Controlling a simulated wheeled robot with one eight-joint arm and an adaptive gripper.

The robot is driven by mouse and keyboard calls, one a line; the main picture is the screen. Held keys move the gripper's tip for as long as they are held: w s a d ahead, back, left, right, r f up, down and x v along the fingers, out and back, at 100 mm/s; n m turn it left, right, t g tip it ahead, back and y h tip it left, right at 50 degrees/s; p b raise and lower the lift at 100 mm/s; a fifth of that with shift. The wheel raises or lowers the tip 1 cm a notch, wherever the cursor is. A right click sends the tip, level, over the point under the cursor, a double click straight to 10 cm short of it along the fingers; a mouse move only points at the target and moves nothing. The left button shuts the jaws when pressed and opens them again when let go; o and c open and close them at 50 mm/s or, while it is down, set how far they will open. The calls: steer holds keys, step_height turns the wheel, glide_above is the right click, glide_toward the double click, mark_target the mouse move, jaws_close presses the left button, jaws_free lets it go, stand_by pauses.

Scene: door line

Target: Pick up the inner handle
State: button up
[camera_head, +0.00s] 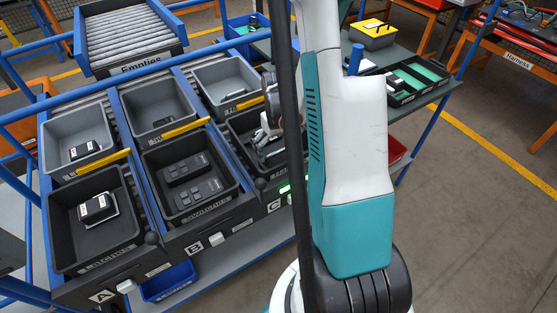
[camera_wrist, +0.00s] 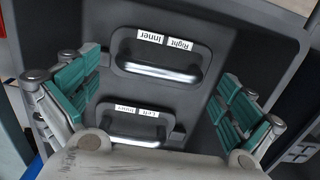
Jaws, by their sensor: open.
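Two inner handles lie in the dark bin (camera_wrist: 225,35) below my gripper (camera_wrist: 160,105) in the wrist view. The upper one, labelled Right Inner (camera_wrist: 160,71), has a grey bar on a dark plate. The lower one, labelled Left Inner (camera_wrist: 134,140), lies nearer my palm and is partly hidden by it. My gripper is open, its teal-padded fingers wide to the left and right of the handles, with nothing held. In the head view my gripper (camera_head: 267,132) is at bin C, largely hidden by my arm.
Bin A (camera_head: 68,243) holds a black-and-white part and bin B (camera_head: 226,160) holds dark panels. Grey bins stand behind, below an Empties roller lane (camera_head: 125,38). Bin walls surround my fingers. A side table with a yellow-lidded box (camera_head: 372,32) stands to the right.

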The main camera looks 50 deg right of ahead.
steer(key=shift+f, duration=0.65)
steer(key=shift+c, duration=0.6)
steer(key=c, duration=1)
steer(key=shift+r, duration=0.2)
